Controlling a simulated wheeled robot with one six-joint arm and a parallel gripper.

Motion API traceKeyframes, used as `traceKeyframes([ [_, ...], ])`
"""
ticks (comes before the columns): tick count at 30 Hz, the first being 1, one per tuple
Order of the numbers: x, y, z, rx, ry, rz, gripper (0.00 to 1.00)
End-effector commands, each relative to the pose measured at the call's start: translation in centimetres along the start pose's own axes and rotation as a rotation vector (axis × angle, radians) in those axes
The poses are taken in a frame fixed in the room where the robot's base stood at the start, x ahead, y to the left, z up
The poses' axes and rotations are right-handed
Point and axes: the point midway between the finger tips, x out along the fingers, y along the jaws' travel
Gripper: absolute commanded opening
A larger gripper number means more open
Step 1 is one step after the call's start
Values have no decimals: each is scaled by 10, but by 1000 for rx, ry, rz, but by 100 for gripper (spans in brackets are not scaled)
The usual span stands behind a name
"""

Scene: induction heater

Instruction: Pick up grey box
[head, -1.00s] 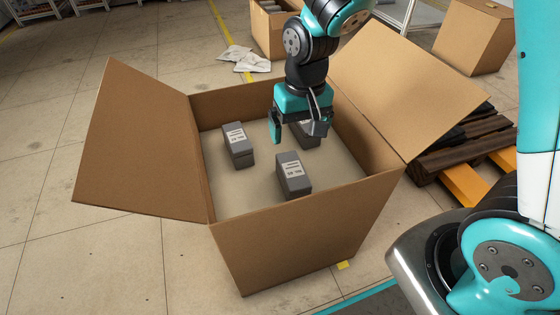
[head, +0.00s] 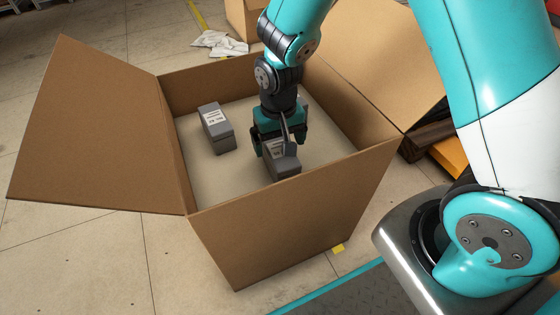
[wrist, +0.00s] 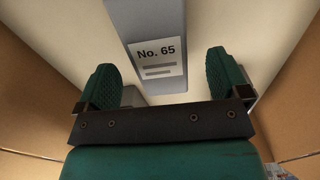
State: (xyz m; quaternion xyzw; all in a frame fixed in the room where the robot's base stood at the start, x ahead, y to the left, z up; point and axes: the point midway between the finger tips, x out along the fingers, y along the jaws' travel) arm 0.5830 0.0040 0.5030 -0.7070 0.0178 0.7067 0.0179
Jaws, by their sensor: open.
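A grey box (head: 284,168) with a white label stands on the floor of the open cardboard box (head: 290,232). My gripper (head: 277,145) is over this grey box, its fingers open. In the wrist view the grey box (wrist: 150,20) shows between and beyond the two open fingers (wrist: 164,80), its label reading "No. 65". I cannot tell whether the fingers touch it. A second grey box (head: 216,130) stands to the left, apart from my gripper. My gripper hides part of the near grey box.
The cardboard walls stand around my gripper, with a flap (head: 90,125) folded out at the left and another (head: 385,60) at the right. Bare floor of the carton lies left of the near grey box. White crumpled sheets (head: 220,43) lie behind the carton.

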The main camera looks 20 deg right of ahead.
Motion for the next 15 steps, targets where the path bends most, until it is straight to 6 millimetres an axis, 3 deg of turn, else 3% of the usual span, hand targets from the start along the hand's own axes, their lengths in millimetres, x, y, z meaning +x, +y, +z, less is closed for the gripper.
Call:
traceKeyframes([
  [9, 46, 2, -1, 2, -2, 1, 94],
  [15, 51, 2, -1, 2, 0, 0, 94],
])
